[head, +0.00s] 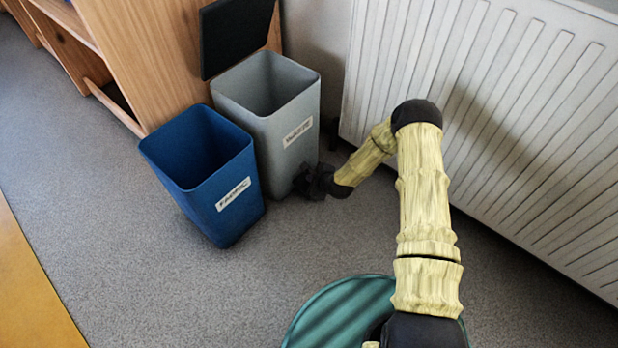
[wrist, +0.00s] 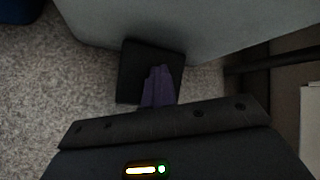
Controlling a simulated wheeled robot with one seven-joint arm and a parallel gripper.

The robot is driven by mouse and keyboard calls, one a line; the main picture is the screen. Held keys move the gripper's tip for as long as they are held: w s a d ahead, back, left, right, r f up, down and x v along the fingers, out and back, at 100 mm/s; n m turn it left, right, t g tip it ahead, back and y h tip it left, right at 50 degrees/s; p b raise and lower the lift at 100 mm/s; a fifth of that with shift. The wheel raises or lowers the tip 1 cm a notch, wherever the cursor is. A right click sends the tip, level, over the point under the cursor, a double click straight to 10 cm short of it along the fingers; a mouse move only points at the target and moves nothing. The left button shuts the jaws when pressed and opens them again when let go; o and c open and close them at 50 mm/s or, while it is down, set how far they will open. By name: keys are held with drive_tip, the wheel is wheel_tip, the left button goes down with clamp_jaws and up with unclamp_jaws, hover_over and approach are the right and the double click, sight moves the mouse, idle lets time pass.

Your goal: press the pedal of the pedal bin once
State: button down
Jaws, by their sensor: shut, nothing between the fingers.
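The pedal bin (head: 290,125) is a grey bin with a white label, standing by the radiator. Its black lid (head: 236,36) stands up and the bin is open. In the wrist view the black pedal (wrist: 135,70) juts out at the foot of the grey bin wall (wrist: 210,30). My gripper (head: 308,182) is low at the front of the grey bin, near the floor. In the wrist view its shut fingers (wrist: 158,75) lie over the pedal and hold nothing. In the head view the gripper hides the pedal.
A blue open bin (head: 205,180) with a white label stands close to the left of the grey bin. A wooden shelf unit (head: 150,60) is behind them. A white radiator (head: 500,110) runs along the right. Grey carpet (head: 130,270) lies free in front of the bins.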

drive_tip(key=shift+s+d+f, duration=0.1)
drive_tip(key=shift+s+f, duration=0.05)
drive_tip(key=shift+r+p, duration=1.75)
drive_tip(key=shift+r, duration=0.05)
drive_tip(key=shift+r+p, duration=2.2)
drive_tip(key=shift+r, duration=0.25)
